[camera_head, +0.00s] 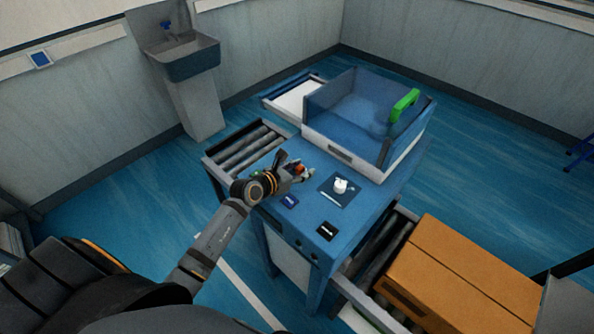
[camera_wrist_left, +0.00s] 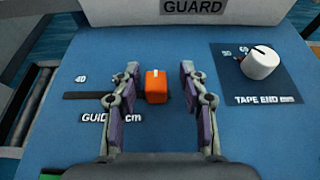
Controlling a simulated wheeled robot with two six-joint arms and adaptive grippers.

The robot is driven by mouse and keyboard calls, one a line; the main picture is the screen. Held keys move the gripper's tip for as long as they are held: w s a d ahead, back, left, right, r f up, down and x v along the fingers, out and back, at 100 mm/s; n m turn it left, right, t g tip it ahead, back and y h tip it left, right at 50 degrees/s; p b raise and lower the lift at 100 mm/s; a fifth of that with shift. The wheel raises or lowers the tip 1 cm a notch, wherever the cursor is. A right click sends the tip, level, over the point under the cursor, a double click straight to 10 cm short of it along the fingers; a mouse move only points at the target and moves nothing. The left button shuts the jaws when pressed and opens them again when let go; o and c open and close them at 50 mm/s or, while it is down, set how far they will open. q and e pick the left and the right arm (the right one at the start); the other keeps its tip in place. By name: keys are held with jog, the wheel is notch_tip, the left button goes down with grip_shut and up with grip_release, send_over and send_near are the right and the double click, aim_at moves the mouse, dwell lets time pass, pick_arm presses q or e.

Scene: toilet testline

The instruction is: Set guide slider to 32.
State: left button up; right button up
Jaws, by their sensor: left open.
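The guide slider is an orange block (camera_wrist_left: 156,86) with a pale line on top, on a dark slot (camera_wrist_left: 82,96) marked "GUIDE cm". The number 40 shows near the slot's left end; other scale numbers are hidden by my fingers. My left gripper (camera_wrist_left: 157,88) is open, with one finger on each side of the orange block. Gaps show between the block and both fingers. In the head view my left gripper (camera_head: 305,173) is over the blue table (camera_head: 365,205), by the orange slider (camera_head: 299,168). My right gripper is not in view.
A blue guard box with a green handle (camera_head: 404,104) stands behind. A cardboard box (camera_head: 460,275) lies on the right rollers.

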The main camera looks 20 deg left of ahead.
pick_arm(q)
jog(key=v, duration=1)
jog(key=shift+s+a+f, duration=0.1)
jog(key=shift+s+a, duration=0.05)
jog(key=shift+s, duration=0.05)
jog(key=shift+s+a, duration=0.1)
jog(key=shift+s, duration=0.15)
jog(key=shift+s+r, duration=0.35)
jog(key=shift+r, duration=0.05)
